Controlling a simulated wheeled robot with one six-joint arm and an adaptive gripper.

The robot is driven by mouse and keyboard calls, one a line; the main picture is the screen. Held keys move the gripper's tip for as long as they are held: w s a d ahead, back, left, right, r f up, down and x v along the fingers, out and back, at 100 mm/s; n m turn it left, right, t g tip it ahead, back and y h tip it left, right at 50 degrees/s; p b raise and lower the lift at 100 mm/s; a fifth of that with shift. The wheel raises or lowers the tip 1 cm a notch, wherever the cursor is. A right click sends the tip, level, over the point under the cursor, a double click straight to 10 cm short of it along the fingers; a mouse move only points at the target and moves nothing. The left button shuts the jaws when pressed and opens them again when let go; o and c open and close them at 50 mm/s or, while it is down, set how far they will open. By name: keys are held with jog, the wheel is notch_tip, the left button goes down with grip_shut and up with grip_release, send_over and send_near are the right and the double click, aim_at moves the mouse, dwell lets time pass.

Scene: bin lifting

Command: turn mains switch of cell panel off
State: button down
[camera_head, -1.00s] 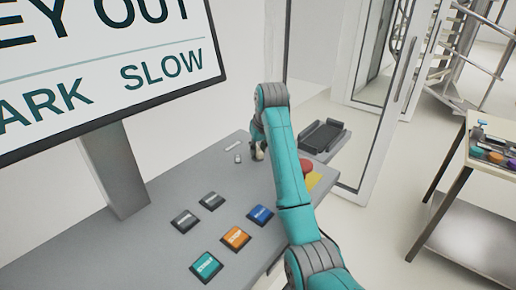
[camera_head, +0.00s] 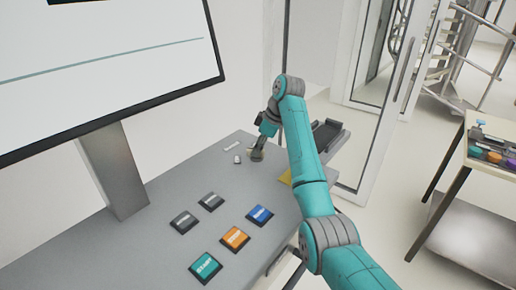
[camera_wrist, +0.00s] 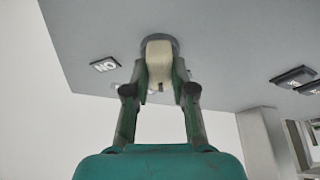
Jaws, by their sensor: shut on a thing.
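The mains switch has a cream handle (camera_wrist: 158,62) on a round grey base (camera_wrist: 174,43), seen in the wrist view on the grey panel (camera_wrist: 215,60). My gripper (camera_wrist: 160,84) is shut on this handle, one finger on each side. An upside-down ON label (camera_wrist: 105,65) lies left of the switch there. In the head view my gripper (camera_head: 258,149) reaches down to the panel (camera_head: 165,245) near its far end. My gripper and wrist largely hide the switch there.
Several push buttons, among them a blue one (camera_head: 260,215) and an orange one (camera_head: 235,238), sit nearer on the panel. A screen (camera_head: 110,70) stands at left. A black tray (camera_head: 327,135) and a glass door (camera_head: 365,110) lie beyond. A table (camera_head: 465,150) stands right.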

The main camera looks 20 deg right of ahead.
jog(key=shift+w+n+g, duration=0.1)
jog(key=shift+n+g, duration=0.6)
jog(key=shift+n, duration=1.2)
jog(key=c, duration=1)
grip_release()
jog(key=shift+o, duration=0.2)
jog(key=shift+y, duration=0.3)
